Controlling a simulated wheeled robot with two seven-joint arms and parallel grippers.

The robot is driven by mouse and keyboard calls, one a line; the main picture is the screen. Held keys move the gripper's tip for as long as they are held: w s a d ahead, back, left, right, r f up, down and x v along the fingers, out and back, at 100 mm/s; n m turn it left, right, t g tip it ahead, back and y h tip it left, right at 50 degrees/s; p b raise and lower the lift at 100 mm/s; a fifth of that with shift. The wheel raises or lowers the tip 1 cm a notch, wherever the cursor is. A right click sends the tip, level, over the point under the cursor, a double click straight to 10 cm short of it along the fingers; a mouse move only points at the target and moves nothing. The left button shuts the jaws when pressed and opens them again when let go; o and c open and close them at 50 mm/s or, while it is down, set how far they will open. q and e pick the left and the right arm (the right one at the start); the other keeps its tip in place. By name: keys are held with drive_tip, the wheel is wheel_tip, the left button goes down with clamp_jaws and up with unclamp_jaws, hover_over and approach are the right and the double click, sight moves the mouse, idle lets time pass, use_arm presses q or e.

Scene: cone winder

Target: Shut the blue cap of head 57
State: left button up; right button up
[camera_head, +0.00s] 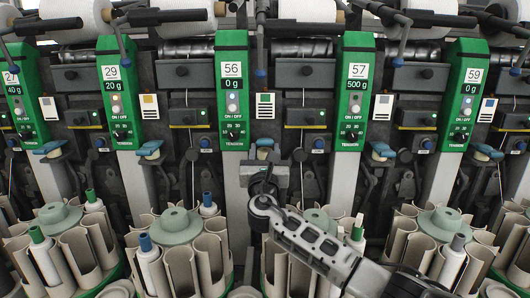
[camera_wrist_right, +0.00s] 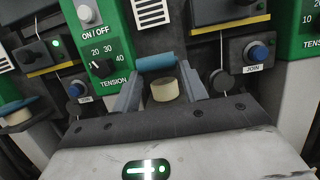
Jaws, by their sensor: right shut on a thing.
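My right gripper (camera_head: 264,160) reaches in from the lower right, at the machine front just below and right of the panel marked 56 (camera_head: 232,90). In the right wrist view its fingers (camera_wrist_right: 160,85) are shut on a blue cap (camera_wrist_right: 155,62), with a cream round piece (camera_wrist_right: 165,91) just below it. This blue cap also shows above the gripper in the head view (camera_head: 265,143). Another blue cap (camera_head: 382,150) is below and right of the panel marked 57 (camera_head: 356,90), apart from the gripper. My left gripper is not in view.
Similar blue caps are at the left (camera_head: 150,148) and right (camera_head: 487,152). Blue JOIN buttons (camera_head: 318,143) sit between the panels. Below stand round racks of beige tubes (camera_head: 210,262) with coloured bobbins (camera_head: 150,258). My right arm crosses the middle racks.

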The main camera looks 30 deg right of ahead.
drive_tip(key=shift+f, duration=0.55)
drive_tip(key=o, duration=1.1)
drive_tip(key=shift+o, duration=0.5)
drive_tip(key=shift+w+f, duration=0.15)
drive_tip(key=shift+w, duration=0.05)
drive_tip(key=shift+s+r, duration=0.15)
drive_tip(key=shift+r, duration=0.1)
drive_tip(key=v, duration=1.5)
drive_tip(key=shift+s+a+f, duration=0.1)
drive_tip(key=shift+s+f, duration=0.1)
drive_tip(key=shift+s, duration=0.15)
